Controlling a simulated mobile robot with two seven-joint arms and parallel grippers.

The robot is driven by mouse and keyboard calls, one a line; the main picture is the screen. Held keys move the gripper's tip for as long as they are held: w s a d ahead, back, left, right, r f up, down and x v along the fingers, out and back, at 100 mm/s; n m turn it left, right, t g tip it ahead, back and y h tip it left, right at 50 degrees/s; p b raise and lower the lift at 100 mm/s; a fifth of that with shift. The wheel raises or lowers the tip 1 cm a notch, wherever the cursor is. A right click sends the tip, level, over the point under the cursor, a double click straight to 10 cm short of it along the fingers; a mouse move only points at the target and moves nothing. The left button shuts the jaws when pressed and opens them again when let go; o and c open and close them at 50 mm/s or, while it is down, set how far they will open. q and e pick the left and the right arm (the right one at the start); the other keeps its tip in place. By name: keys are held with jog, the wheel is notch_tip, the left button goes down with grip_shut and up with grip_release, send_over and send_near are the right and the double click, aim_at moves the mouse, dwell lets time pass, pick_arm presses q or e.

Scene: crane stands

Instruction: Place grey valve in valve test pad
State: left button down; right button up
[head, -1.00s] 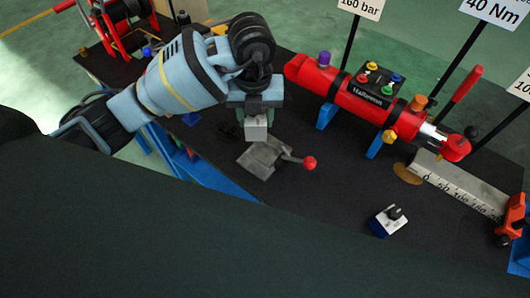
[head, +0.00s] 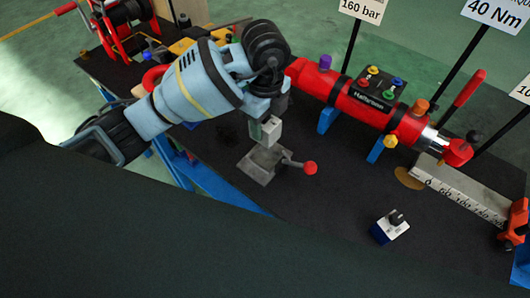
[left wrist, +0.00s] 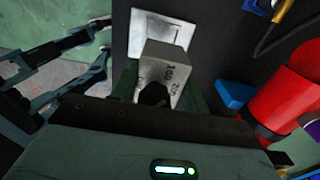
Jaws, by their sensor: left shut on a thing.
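The grey valve (head: 272,131) is a small light-grey block between the fingers of my left gripper (head: 264,122). In the left wrist view, the grey valve (left wrist: 168,72) shows printed marks and a dark round part on its near side. The left gripper (left wrist: 160,95) is shut on it. The valve test pad (head: 256,170) is a flat grey plate on the black table, with a lever ending in a red knob (head: 310,168). The valve appears just above the pad's far part; I cannot tell whether they touch. The pad (left wrist: 148,28) shows behind the valve in the wrist view. My right gripper is not in view.
A red cylinder assembly (head: 352,100) with coloured caps lies behind and right of the pad. A small blue-and-white block with a black knob (head: 390,227) stands at the front right, near a long grey scale bar (head: 460,192). The black table between is clear.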

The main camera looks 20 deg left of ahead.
pick_arm(q)
notch_tip(320, 180, down, 9)
jog(key=shift+r+b, duration=0.1)
jog(key=shift+b, duration=0.3)
jog(key=shift+f, duration=0.3)
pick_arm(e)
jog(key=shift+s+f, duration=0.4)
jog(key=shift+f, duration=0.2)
pick_arm(q)
jog(key=shift+f, duration=0.15)
jog(key=c, duration=0.7)
grip_release()
notch_tip(320, 180, up, 12)
jog(key=shift+r+p, duration=0.1)
jog(key=shift+p, duration=0.6)
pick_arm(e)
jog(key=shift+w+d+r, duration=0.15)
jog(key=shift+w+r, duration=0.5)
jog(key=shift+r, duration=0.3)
